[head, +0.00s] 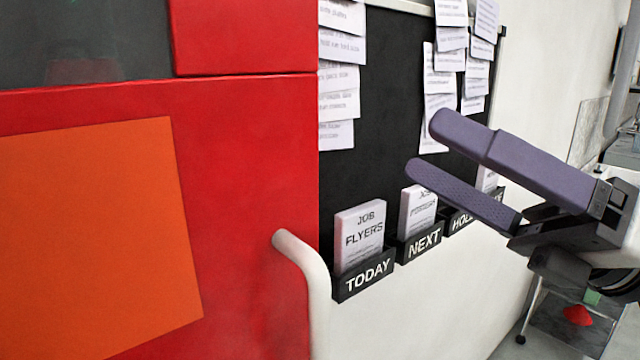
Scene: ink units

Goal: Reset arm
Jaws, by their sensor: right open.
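My right gripper (424,146) comes in from the right with its two long purple fingers apart and nothing between them. It hovers in front of the black board (390,100), and its fingers cover part of the board and the holders in the picture. How far the fingertips are from the board I cannot tell. My left gripper is not in view.
A red cabinet (255,180) with an orange sheet (90,240) fills the left. A white curved handle (305,275) sticks out at its edge. Black holders labelled TODAY (365,276) and NEXT (422,244) hold cards. Papers (340,75) hang on the board.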

